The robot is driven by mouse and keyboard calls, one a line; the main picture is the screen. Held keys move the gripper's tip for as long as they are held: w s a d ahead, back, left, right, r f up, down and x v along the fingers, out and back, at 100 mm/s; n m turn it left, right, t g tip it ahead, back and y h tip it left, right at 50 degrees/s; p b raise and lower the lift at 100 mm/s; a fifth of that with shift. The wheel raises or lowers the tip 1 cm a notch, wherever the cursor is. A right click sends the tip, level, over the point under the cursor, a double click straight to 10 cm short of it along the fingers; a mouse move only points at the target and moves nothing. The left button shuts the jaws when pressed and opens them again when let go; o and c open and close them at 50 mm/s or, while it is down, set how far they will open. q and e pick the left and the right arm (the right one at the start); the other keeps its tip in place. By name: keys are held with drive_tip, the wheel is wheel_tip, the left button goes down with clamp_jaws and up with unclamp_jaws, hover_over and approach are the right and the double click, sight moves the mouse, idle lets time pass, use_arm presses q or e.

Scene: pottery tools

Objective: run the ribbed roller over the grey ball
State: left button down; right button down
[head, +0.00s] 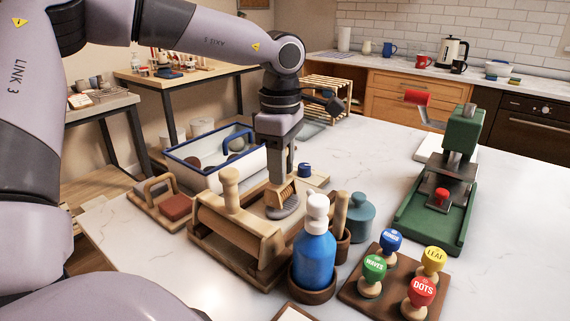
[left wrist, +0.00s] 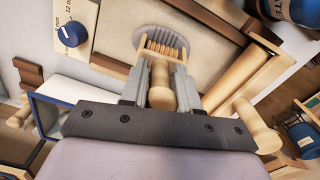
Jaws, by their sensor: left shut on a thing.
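My left gripper (head: 279,172) points down and is shut on the wooden handle of the ribbed roller (head: 282,194). In the left wrist view the handle (left wrist: 161,92) sits between both fingers (left wrist: 160,88), with the ribbed wooden part (left wrist: 165,48) beyond it. The grey clay (head: 285,211) lies on the pale board directly under the roller. It looks low and rounded rather than like a full ball, and it shows in the left wrist view (left wrist: 145,32) partly hidden by the roller. The roller appears to touch it, but I cannot be sure. My right gripper is not in view.
A wooden frame with a thick rolling pin (head: 232,222) stands left of the clay. A blue bottle (head: 314,258) stands close in front. Stamps on a block (head: 375,293), a green press (head: 462,135) and a blue-rimmed tray (head: 182,150) surround it.

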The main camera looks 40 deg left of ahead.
use_arm(q)
drive_tip(key=shift+s+a+f, duration=0.1)
drive_tip(key=shift+a, duration=0.15)
drive_tip(key=shift+s+a, duration=0.1)
drive_tip(key=shift+a, duration=0.25)
drive_tip(key=shift+d, duration=0.1)
idle(0.5)
drive_tip(key=shift+d, duration=0.55)
drive_tip(key=shift+w, duration=0.2)
drive_tip(key=shift+w+d, duration=0.1)
drive_tip(key=shift+d, duration=0.45)
drive_tip(key=shift+r+p, duration=2.05)
drive_tip(key=shift+r, duration=1.05)
